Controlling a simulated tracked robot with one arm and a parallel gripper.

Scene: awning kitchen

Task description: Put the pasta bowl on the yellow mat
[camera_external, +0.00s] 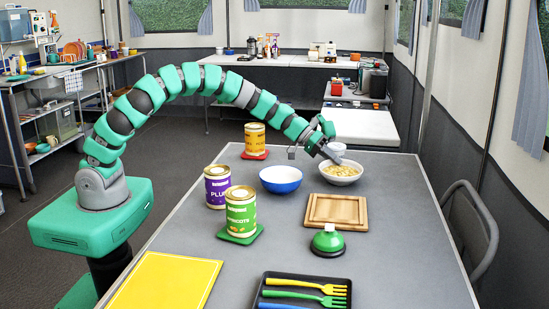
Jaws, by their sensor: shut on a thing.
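The pasta bowl (341,177) is a white bowl with yellowish pasta in it, on the far right part of the grey table. My gripper (331,154) is over its far left rim and is shut on the bowl; the fingertips are small and partly hidden at the rim. The bowl looks level and at or very near the tabletop; I cannot tell whether it touches. The yellow mat (166,285) lies flat at the table's near left corner, with nothing on it.
A blue bowl (280,180) stands left of the pasta bowl. Cans (217,188) (241,211) (254,140) stand at left and behind. A wooden board (337,211), a green-topped object (327,241) and a black cutlery tray (257,300) lie nearer. A chair (477,232) is at right.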

